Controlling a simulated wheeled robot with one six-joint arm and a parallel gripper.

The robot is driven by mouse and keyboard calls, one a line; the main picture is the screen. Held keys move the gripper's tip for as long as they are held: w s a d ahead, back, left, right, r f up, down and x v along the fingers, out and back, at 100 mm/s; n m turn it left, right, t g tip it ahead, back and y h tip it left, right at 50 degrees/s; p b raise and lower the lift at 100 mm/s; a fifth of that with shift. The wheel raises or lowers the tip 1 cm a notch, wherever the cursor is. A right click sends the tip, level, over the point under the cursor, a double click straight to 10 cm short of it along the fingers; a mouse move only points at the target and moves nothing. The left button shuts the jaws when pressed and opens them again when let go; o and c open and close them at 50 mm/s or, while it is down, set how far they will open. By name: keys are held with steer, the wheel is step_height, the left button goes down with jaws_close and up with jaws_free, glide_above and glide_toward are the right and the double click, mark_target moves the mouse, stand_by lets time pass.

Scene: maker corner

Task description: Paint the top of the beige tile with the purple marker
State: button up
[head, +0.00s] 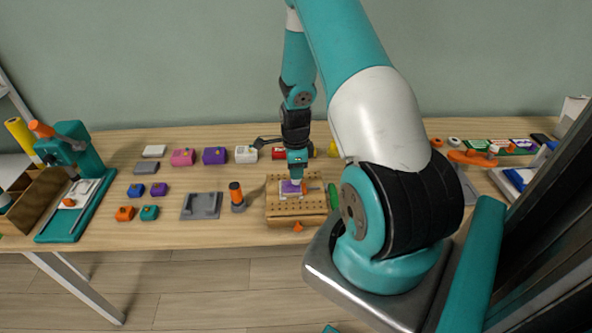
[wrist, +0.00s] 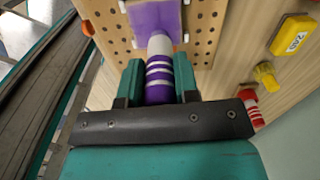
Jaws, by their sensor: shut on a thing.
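My gripper (head: 297,170) points down over the pegboard block on the bench. In the wrist view my gripper (wrist: 159,82) is shut on the purple marker (wrist: 158,68), which has white bands. The tile (wrist: 155,16) lies flat on the pegboard below the marker; much of its visible top is purple, with a pale edge. In the head view the tile (head: 284,191) shows pale around a purple patch, partly hidden by my gripper. The marker's end is at or just above the tile; I cannot tell if it touches.
The wooden pegboard (head: 283,208) has small clamps at the tile's sides. An orange-topped tool (head: 236,195) and a grey tray (head: 202,206) stand to its left. Coloured blocks (head: 215,155) line the back. A teal press (head: 80,160) is far left.

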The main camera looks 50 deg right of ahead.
steer(key=shift+w+d, duration=0.4)
steer(key=shift+d, duration=0.05)
steer(key=shift+r, duration=0.1)
steer(key=shift+r+p, duration=2.2)
steer(key=shift+r, duration=0.75)
